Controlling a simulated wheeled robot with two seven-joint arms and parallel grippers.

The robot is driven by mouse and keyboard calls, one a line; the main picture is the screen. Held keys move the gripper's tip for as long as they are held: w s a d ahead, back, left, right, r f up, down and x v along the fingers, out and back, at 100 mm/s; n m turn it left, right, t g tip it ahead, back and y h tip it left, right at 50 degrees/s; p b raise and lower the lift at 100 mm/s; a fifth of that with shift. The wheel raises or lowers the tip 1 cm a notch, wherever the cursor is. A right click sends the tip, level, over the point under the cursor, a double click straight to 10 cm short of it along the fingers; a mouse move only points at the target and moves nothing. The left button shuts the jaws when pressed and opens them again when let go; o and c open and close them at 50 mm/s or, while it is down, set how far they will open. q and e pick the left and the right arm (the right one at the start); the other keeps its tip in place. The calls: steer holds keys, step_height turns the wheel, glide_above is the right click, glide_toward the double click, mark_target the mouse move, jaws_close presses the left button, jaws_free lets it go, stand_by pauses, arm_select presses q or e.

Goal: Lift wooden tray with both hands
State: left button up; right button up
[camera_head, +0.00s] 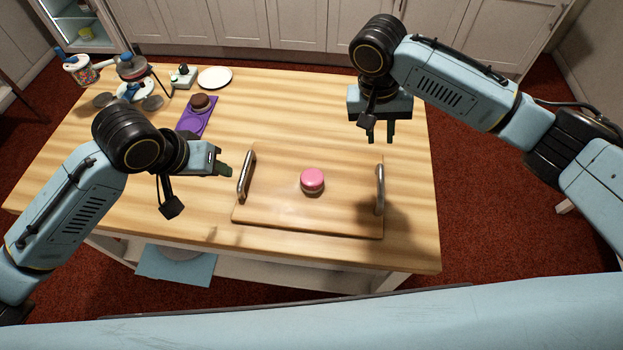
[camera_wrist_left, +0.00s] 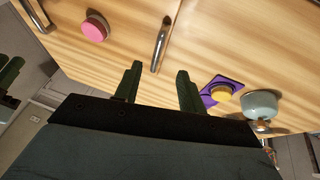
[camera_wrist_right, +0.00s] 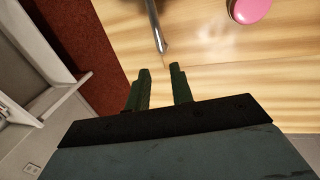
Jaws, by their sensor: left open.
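The wooden tray (camera_head: 275,215) lies flat on the wooden table, with a pink round cake (camera_head: 312,180) on it. It has a left metal handle (camera_head: 246,176) and a right metal handle (camera_head: 380,189). My left gripper (camera_head: 222,170) is open and empty, left of the left handle and apart from it; that handle also shows beyond its fingers in the left wrist view (camera_wrist_left: 160,45). My right gripper (camera_head: 378,135) is above the tray's far right corner, beyond the right handle. In the right wrist view its fingers (camera_wrist_right: 160,85) are apart and empty, with the right handle (camera_wrist_right: 155,25) ahead.
The table's right side is clear.

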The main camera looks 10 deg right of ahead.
mark_target(242, 182)
arm_select(q)
steer(key=shift+s, duration=0.1)
arm_select(e)
steer(key=shift+s, duration=0.1)
arm_select(q)
steer(key=x, duration=1.3)
steer(key=shift+d+f, duration=0.1)
steer(key=shift+f, duration=0.05)
arm_select(e)
steer(key=f, duration=0.4)
steer(key=d+f, duration=0.1)
steer(key=f, duration=0.3)
steer(key=d+f, duration=0.1)
steer(key=f, duration=0.4)
steer(key=shift+s+d, duration=0.25)
arm_select(q)
steer(key=c, duration=0.5)
arm_select(e)
steer(key=c, duration=0.5)
arm_select(q)
steer(key=shift+d, duration=0.1)
jaws_close()
arm_select(e)
steer(key=shift+a, duration=0.1)
arm_select(q)
steer(key=shift+d, duration=0.1)
